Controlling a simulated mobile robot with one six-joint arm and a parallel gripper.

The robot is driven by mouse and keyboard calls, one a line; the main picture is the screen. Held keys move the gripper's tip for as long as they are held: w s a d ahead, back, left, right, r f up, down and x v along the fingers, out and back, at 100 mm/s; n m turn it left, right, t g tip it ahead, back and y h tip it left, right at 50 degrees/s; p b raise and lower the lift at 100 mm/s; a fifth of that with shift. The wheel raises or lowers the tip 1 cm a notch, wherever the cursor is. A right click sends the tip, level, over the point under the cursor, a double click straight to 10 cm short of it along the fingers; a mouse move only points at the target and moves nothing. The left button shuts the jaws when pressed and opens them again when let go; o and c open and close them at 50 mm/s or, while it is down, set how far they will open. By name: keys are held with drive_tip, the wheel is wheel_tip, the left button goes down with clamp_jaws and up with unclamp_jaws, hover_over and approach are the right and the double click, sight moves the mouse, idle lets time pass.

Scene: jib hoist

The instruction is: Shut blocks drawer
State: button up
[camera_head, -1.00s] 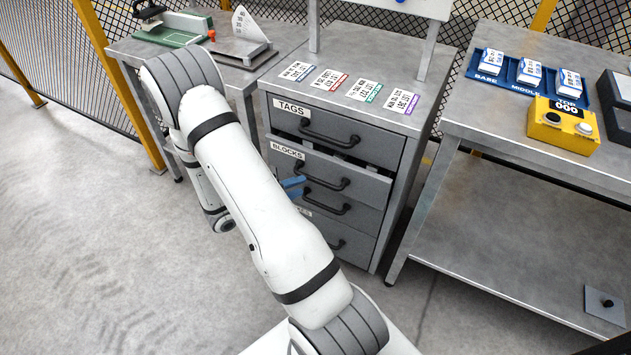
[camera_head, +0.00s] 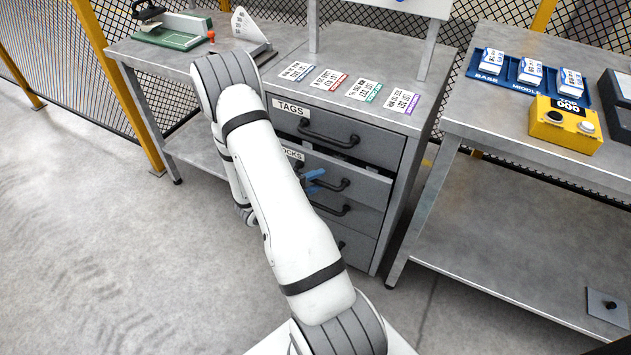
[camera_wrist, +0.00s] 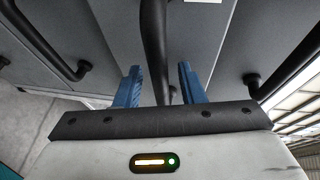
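The blocks drawer (camera_head: 369,188) is the second one down in the grey cabinet. It stands partly pulled out, with a dark gap above its front. Its dark bar handle (camera_head: 339,185) runs across the front, and my arm covers part of its BLOCKS label (camera_head: 292,154). My gripper (camera_head: 314,181), with blue fingers, is at the left part of this handle. In the wrist view my gripper (camera_wrist: 161,85) is open, its two fingers apart. A dark handle bar (camera_wrist: 155,45) runs down between them; I cannot tell if they touch it.
The TAGS drawer (camera_head: 350,140) above looks closed. Printed cards (camera_head: 364,91) lie on the cabinet top. A bench (camera_head: 470,120) stands at right with a yellow box (camera_head: 563,125) and a blue tray (camera_head: 508,83). Another bench (camera_head: 125,48) stands at left. The floor at left is clear.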

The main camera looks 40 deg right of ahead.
drive_tip(key=shift+c, duration=0.2)
clamp_jaws()
idle(0.3)
